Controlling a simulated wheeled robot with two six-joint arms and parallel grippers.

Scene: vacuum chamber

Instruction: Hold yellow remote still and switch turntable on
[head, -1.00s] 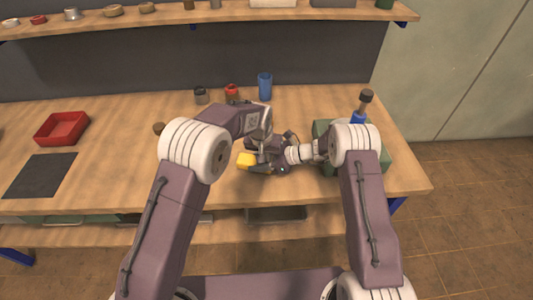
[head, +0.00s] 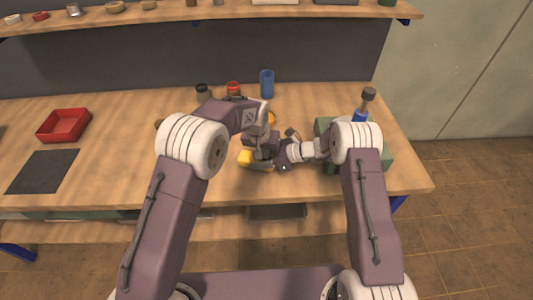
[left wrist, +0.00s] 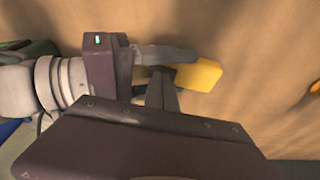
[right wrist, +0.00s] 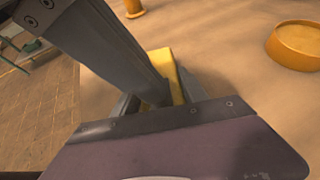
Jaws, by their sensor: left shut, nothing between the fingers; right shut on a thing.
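The yellow remote (head: 245,158) is near the middle of the table in the head view. It also shows in the left wrist view (left wrist: 198,74) and the right wrist view (right wrist: 165,62). My right gripper (left wrist: 168,62) is shut on the remote, coming from the right. My left gripper (right wrist: 158,97) is shut and empty, its fingertips pointing down at the remote and seeming to touch or nearly touch it; I cannot tell which. The fingers hide part of the remote, including any button. I cannot pick out the turntable with certainty.
A round orange dish (right wrist: 298,45) lies close by. A blue cup (head: 267,83), a red-topped jar (head: 233,90) and a dark jar (head: 203,91) stand behind. A red tray (head: 64,125) and dark mat (head: 42,171) are at left.

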